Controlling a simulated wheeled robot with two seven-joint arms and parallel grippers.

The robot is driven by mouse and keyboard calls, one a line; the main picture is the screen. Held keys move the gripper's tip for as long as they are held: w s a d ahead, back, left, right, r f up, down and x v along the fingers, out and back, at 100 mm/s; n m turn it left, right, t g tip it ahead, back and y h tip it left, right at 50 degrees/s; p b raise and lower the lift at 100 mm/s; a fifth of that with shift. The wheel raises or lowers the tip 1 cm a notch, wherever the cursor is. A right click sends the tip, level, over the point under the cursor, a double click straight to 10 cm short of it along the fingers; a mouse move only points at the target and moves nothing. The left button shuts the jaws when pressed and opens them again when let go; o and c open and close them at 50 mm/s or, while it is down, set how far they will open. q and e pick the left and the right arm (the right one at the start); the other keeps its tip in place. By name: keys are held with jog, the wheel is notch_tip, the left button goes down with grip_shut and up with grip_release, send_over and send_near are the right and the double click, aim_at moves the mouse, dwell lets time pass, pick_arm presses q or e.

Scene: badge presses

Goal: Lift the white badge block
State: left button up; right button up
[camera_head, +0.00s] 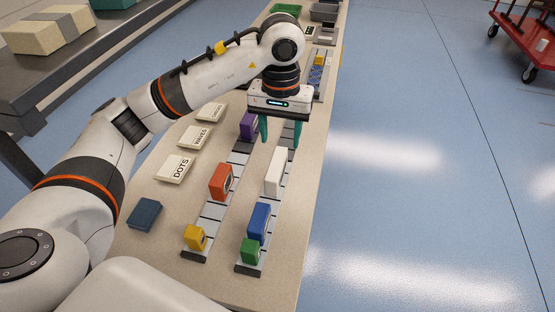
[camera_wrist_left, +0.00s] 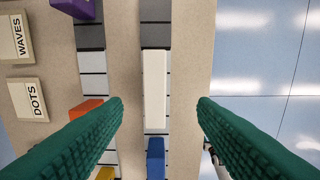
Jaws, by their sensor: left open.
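The white badge block (camera_head: 275,171) stands on the right-hand grey track, behind the blue block (camera_head: 259,222). In the left wrist view the white block (camera_wrist_left: 154,88) lies between the two green fingers, seen from above. My left gripper (camera_head: 280,140) is open and empty, above the track and a little beyond the white block in the head view. The fingers (camera_wrist_left: 161,103) do not touch the block. My right gripper is not in view.
The left-hand track holds a purple (camera_head: 248,125), an orange (camera_head: 221,181) and a yellow block (camera_head: 194,238). A green block (camera_head: 250,251) stands in front of the blue one. Label cards such as DOTS (camera_head: 175,169) and a dark blue block (camera_head: 144,213) lie left.

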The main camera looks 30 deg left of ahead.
aim_at(276, 163)
pick_arm(q)
jog(key=f, duration=0.4)
jog(key=shift+s+d, duration=0.1)
jog(key=shift+s, duration=0.2)
jog(key=shift+w+f, duration=0.1)
jog(key=shift+f, duration=0.55)
jog(key=f, duration=0.1)
jog(key=f+p, duration=0.1)
jog(key=f, duration=0.2)
jog(key=shift+a+f+p, duration=0.2)
jog(key=shift+a+p, duration=0.1)
jog(key=shift+a, duration=0.1)
jog(key=shift+f, duration=0.3)
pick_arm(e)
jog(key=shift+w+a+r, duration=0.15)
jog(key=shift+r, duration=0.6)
pick_arm(q)
jog(key=shift+c, duration=0.5)
jog(key=c, duration=1)
jog(key=shift+r, duration=0.1)
